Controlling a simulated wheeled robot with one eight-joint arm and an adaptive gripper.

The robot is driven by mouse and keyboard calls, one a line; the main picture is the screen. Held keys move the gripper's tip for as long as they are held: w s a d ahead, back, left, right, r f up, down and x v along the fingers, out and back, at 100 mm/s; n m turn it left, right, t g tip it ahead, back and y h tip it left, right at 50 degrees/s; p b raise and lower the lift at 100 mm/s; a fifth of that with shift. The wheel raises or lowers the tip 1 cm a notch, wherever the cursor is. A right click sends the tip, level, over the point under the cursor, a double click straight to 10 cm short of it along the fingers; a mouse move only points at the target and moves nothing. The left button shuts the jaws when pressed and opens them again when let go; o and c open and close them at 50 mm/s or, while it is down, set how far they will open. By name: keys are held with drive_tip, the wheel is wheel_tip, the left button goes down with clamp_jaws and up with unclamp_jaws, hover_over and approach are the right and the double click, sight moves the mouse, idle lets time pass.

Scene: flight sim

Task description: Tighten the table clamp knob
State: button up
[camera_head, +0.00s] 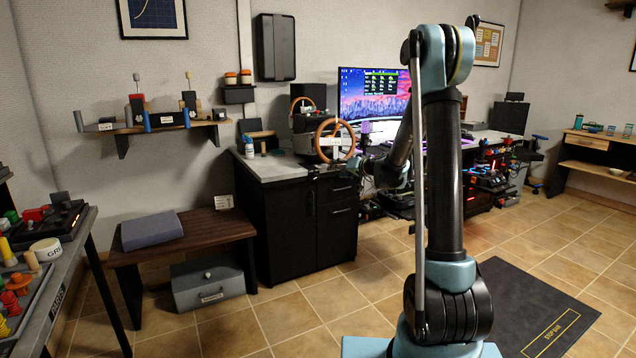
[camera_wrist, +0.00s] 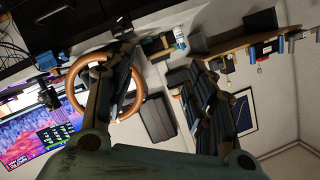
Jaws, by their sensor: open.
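A brown-rimmed steering wheel (camera_head: 317,141) stands on a grey-topped black desk cabinet (camera_head: 272,170). I cannot make out the table clamp or its knob; small dark parts sit below the wheel at the desk edge. My gripper (camera_head: 354,168) is at the right of the cabinet's front edge, near the wheel, small and partly lost against the dark desk. In the tilted wrist view my gripper (camera_wrist: 148,70) is open, its dark fingers spread wide with nothing held. The wheel (camera_wrist: 75,92) shows there behind the left finger, which hides part of it.
A monitor (camera_head: 374,94) stands behind the wheel. A small white bottle (camera_head: 249,147) is on the desk's left. A wooden bench (camera_head: 190,236) with a grey cushion and a grey box below stands left of the cabinet. The tiled floor before the cabinet is clear.

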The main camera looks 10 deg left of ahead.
drive_tip(key=w+a+f+m+t, duration=0.1)
drive_tip(key=w+a+f+t, duration=0.1)
drive_tip(key=w+f, duration=0.45)
drive_tip(key=m+t, duration=0.2)
approach(317, 177)
drive_tip(key=x, duration=0.9)
drive_tip(key=shift+f, duration=0.1)
drive_tip(key=c, duration=1.1)
